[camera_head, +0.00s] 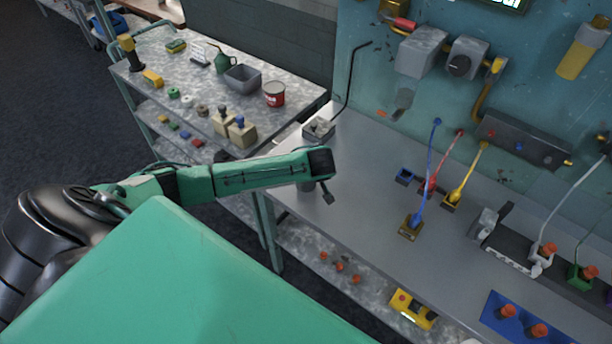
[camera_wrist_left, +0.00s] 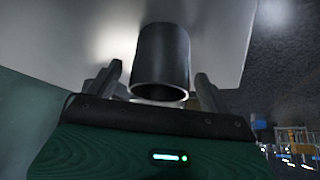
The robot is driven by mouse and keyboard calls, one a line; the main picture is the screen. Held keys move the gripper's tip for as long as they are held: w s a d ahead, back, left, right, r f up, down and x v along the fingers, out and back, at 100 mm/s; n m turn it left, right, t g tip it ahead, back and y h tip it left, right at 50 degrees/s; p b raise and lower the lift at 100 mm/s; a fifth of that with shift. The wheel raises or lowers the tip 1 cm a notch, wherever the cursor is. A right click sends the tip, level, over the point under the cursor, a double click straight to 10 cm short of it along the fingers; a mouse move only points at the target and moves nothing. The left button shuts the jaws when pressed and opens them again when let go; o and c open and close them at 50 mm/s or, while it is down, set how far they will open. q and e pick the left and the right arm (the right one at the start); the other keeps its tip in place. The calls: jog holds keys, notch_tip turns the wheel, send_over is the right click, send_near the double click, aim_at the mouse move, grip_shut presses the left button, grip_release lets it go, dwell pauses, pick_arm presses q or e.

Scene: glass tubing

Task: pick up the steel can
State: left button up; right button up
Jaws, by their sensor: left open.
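The steel can (camera_wrist_left: 163,58) is a dark grey metal cylinder in the left wrist view. One round end faces the camera. It lies between the two fingers of my left gripper (camera_wrist_left: 157,80), with a finger on each side and no clear grip on it. In the head view, the can (camera_head: 306,188) shows as a small grey shape at the workbench's left end, mostly hidden by my left wrist. My left gripper (camera_head: 318,190) is there beside it, with one dark finger visible. Whether the fingers touch the can cannot be told. My right gripper is not in view.
The workbench (camera_head: 360,200) is bare to the right of my gripper. A cart (camera_head: 300,100) with a red can (camera_head: 274,94) stands behind.

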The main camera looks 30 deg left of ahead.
pick_arm(q)
jog(key=shift+x, duration=1.35)
jog(key=c, duration=1.1)
